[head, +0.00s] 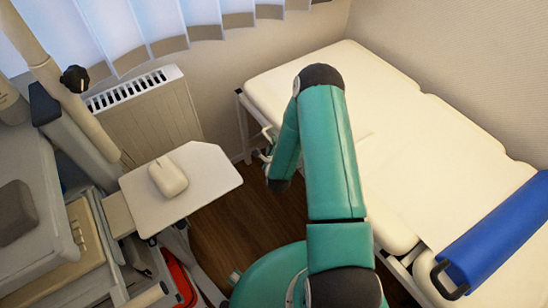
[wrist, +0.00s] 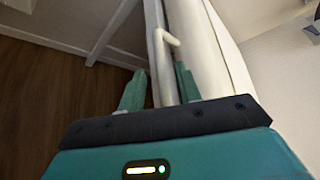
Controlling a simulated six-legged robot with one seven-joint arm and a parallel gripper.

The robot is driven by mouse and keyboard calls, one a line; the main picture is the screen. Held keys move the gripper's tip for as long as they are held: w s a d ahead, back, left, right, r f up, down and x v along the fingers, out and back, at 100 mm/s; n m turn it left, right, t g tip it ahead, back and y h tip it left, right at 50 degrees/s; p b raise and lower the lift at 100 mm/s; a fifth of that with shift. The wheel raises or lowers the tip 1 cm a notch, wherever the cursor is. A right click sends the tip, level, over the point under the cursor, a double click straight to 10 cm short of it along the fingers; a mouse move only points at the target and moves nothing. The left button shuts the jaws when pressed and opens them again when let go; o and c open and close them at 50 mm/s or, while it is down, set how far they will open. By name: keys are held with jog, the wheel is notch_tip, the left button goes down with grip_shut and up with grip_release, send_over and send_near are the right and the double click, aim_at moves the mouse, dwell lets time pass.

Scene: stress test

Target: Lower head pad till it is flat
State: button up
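The head pad (head: 375,78) is the cream far section of a padded couch in the head view. It looks close to level with the middle section; any slight tilt is hard to tell. My gripper (head: 267,152) is at the couch's left side, below the pad edge, partly hidden by my teal arm. In the wrist view its two teal fingers (wrist: 160,80) are apart, one on each side of a pale metal rail. A small pale handle (wrist: 168,38) sticks out from the rail just beyond the fingertips. I cannot tell whether the fingers touch the rail.
A blue bolster (head: 495,235) lies across the couch's near end. A side tray (head: 205,185) with a white mouse (head: 168,177) belongs to a cart at left. A radiator (head: 150,115) stands under the blinds. Some wooden floor (head: 235,215) is clear between cart and couch.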

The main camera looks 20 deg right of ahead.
jog(key=v, duration=1)
jog(key=shift+s, duration=0.25)
jog(key=shift+w+r, duration=0.1)
jog(key=w+a+r+n+g+y, duration=0.2)
jog(key=r+n, duration=0.5)
jog(key=r, duration=0.4)
jog(key=w+a+r+n+g+y, duration=0.1)
jog(key=w+a+r+n, duration=0.1)
jog(key=r+n, duration=0.75)
jog(key=s+a+r+n+g, duration=0.2)
jog(key=s+r+n, duration=0.3)
jog(key=s+r, duration=0.5)
jog(key=s+a+r+n+g+y, duration=0.1)
jog(key=s+a+r+n+g, duration=0.2)
jog(key=s+r+n, duration=0.3)
jog(key=s+r, duration=0.5)
jog(key=s, duration=0.4)
jog(key=shift+w+a, duration=0.1)
